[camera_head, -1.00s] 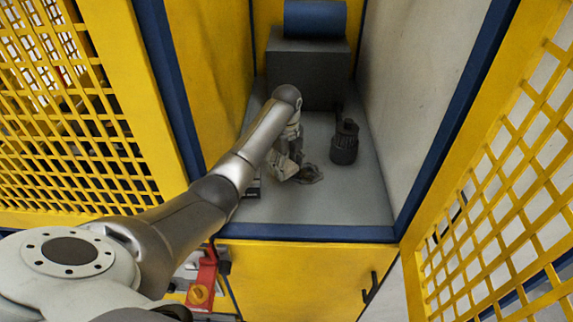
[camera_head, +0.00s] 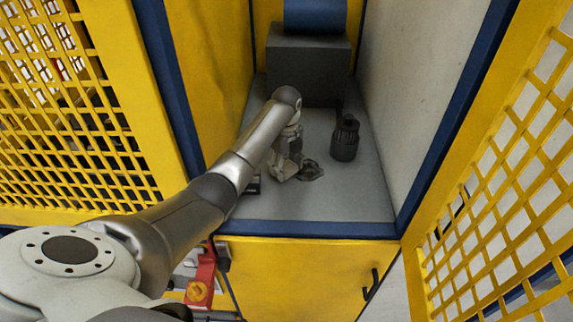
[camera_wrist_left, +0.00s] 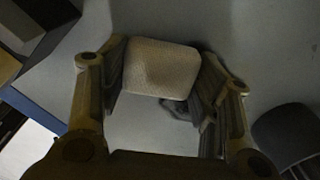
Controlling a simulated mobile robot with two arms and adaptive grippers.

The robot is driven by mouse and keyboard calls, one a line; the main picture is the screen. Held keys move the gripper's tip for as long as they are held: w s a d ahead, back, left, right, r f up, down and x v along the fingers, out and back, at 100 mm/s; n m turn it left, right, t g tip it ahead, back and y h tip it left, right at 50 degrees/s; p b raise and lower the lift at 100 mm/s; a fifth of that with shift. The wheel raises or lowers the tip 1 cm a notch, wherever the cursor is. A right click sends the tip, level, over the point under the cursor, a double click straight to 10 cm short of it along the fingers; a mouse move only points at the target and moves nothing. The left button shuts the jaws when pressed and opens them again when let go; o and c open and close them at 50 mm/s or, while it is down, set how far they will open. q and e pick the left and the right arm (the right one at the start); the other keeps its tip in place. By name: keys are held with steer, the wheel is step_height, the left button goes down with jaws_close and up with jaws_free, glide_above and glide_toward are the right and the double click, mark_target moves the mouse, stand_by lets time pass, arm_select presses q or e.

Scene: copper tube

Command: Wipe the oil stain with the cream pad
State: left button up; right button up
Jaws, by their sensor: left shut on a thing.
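My left gripper (camera_head: 286,168) is low over the grey cabinet floor, with its fingers pointing down. It is shut on the cream pad (camera_wrist_left: 160,68), which sits between the fingers in the left wrist view. In the head view the pad is small and hard to make out from the fingers. The dark oil stain (camera_head: 311,170) lies on the floor just right of the gripper. In the left wrist view part of the stain (camera_wrist_left: 178,108) shows beside the pad, partly hidden by it and a finger. I cannot tell whether the pad touches the floor. My right gripper is not in view.
A dark ribbed cylindrical object (camera_head: 344,140) stands right of the stain. A dark grey block (camera_head: 307,70) is at the back. A small dark object (camera_head: 252,185) lies left of the gripper. Cabinet walls and a blue front edge (camera_head: 310,230) enclose the floor.

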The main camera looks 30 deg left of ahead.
mark_target(299, 174)
arm_select(q)
steer(key=shift+w+d, duration=0.4)
steer(key=shift+d, duration=0.25)
steer(key=shift+w+d+b, duration=0.25)
steer(key=shift+w+d, duration=0.05)
steer(key=shift+d, duration=0.2)
steer(key=shift+w+d+b, duration=0.25)
steer(key=shift+w+d, duration=0.05)
steer(key=shift+d, duration=0.2)
